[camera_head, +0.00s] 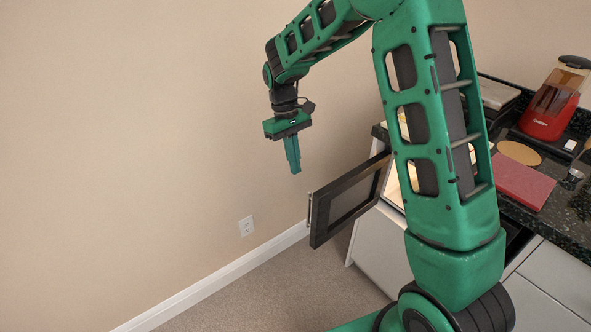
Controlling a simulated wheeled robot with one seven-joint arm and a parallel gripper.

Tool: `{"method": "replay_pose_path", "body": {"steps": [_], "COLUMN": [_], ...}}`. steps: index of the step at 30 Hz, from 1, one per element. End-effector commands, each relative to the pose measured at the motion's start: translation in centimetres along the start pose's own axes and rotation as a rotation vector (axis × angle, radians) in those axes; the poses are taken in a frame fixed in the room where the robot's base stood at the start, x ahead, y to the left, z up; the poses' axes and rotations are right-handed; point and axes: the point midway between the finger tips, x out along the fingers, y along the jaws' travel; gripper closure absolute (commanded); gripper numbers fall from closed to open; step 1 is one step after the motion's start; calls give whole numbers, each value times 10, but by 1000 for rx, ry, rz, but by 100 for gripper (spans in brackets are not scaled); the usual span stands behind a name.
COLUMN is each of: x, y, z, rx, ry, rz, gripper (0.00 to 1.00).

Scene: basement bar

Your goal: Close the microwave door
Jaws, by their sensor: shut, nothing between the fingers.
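The microwave door (325,214) is a dark framed panel with a window and a light handle on its outer edge. It stands swung open, out from the counter front toward the left wall. The lit microwave interior (391,187) shows only in part, because my arm covers most of it. My gripper (294,168) is shut and empty, its fingers pointing down. In the picture it is above and left of the door, apart from it.
The dark counter (557,224) on the right holds a red appliance (549,105), a red board (523,181) and a round wooden disc (519,153). White cabinets (551,287) are below. A bare wall (130,140) with an outlet (246,226) is at left. The carpet (270,290) before the door is clear.

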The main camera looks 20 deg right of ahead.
Motion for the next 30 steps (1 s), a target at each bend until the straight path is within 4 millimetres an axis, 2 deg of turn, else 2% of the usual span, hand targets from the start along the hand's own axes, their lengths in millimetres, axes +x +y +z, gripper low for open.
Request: {"method": "replay_pose_path", "body": {"steps": [3, 13, 15, 21, 30], "x": [23, 83, 82, 87, 88], "y": [0, 0, 0, 0, 0], "z": [1, 2, 15, 34, 39], "rx": [0, 2, 3, 2, 1], "ry": [-6, -4, -1, -1, 0], "rz": [-2, -1, 0, 0, 0], "gripper": [100, 100, 100, 100, 100]}}
